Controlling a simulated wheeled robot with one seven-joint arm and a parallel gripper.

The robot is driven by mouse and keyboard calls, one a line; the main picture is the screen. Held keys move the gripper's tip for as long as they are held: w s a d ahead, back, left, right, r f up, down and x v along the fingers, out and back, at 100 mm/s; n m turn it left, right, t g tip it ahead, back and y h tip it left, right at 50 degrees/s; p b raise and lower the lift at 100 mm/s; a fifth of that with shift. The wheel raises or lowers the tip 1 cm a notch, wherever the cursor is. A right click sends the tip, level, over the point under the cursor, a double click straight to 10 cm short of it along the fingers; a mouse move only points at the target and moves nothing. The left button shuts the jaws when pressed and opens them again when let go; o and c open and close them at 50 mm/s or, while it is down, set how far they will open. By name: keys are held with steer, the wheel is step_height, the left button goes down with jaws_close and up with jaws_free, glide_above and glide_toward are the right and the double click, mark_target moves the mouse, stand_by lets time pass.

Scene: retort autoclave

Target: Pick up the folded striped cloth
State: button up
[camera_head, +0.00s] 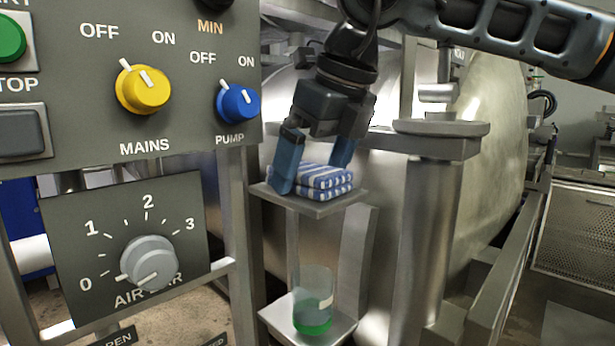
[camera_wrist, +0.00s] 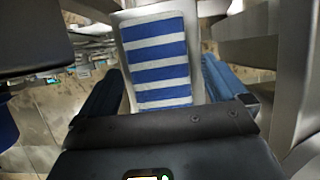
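The folded striped cloth (camera_head: 325,181), blue and white, lies in a flat stack on a small metal shelf (camera_head: 310,208). In the wrist view the cloth (camera_wrist: 158,62) fills the space ahead between my fingers. My gripper (camera_head: 312,176) points down over the shelf, with one blue finger on each side of the cloth. The wrist view also shows my gripper (camera_wrist: 162,70) open, with narrow gaps between the fingers and the cloth. In the head view the left finger hides part of the cloth's left end.
A lower shelf (camera_head: 338,327) holds a clear container with a green base (camera_head: 313,300). A control panel with a yellow MAINS knob (camera_head: 143,90), a blue PUMP knob (camera_head: 238,103) and a grey dial (camera_head: 149,263) stands left. A metal post (camera_head: 424,240) stands right of the shelf.

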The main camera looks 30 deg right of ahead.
mark_target(305, 166)
steer(key=c, duration=1)
steer(key=shift+r, duration=0.55)
step_height(305, 166, up, 2)
steer(key=shift+r, duration=0.25)
steer(key=s+d+r, duration=0.2)
steer(key=s, duration=0.1)
steer(key=s+d+r+b, duration=0.1)
steer(key=s+d+r, duration=0.4)
steer(key=shift+s+d+r+b, duration=0.25)
steer(key=shift+s+d+b, duration=0.05)
steer(key=shift+s+d, duration=0.1)
steer(key=o, duration=0.5)
steer(key=shift+c, duration=0.2)
steer(key=c, duration=0.4)
